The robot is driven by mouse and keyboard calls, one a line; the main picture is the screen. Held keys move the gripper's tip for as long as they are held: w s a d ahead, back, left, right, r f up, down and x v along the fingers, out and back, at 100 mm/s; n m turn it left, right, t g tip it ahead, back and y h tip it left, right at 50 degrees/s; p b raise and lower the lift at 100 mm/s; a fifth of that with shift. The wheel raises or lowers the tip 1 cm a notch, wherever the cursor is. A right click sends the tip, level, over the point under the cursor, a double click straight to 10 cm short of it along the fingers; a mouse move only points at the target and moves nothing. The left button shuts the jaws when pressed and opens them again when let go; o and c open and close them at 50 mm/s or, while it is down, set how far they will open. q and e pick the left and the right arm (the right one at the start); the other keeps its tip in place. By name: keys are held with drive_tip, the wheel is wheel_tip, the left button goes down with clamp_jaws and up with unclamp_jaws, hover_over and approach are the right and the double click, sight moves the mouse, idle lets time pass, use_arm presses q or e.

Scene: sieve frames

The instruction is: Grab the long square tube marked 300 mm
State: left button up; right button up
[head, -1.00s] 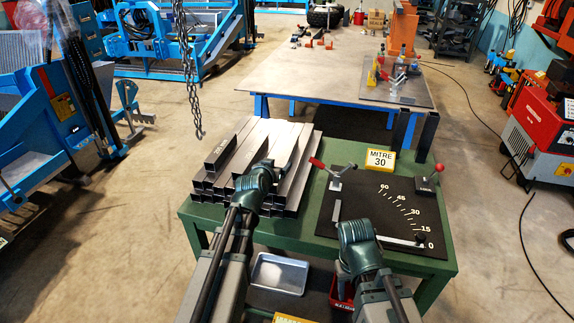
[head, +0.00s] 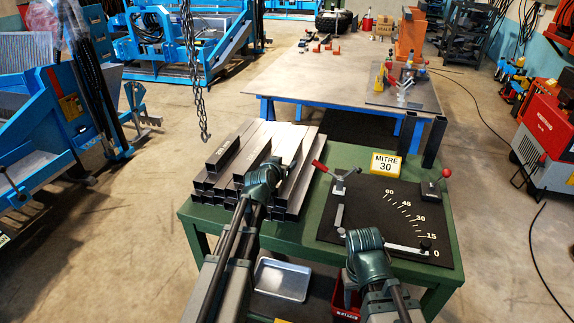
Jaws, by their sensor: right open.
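Several dark steel square tubes lie side by side in a stack (head: 210,186) on the left half of the green bench. One shorter tube (head: 222,152) lies on top at the left; its printed mark is too small to read. Another raised tube (head: 251,157) lies right of it, partly behind my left gripper. My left gripper (head: 265,176) is over the front middle of the stack, pointing away from me. Its fingers are hidden, so I cannot tell whether it touches or holds a tube. My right gripper (head: 365,240) is open over the front edge of the mitre plate.
The black mitre plate (head: 385,205) with angle marks and red-handled clamps fills the bench's right half. A yellow MITRE 30 sign (head: 386,163) stands behind it. Two dark upright posts (head: 434,141) rise at the back right. A chain (head: 198,90) hangs behind the stack.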

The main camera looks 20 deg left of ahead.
use_arm(q)
clamp_jaws()
idle(1.1)
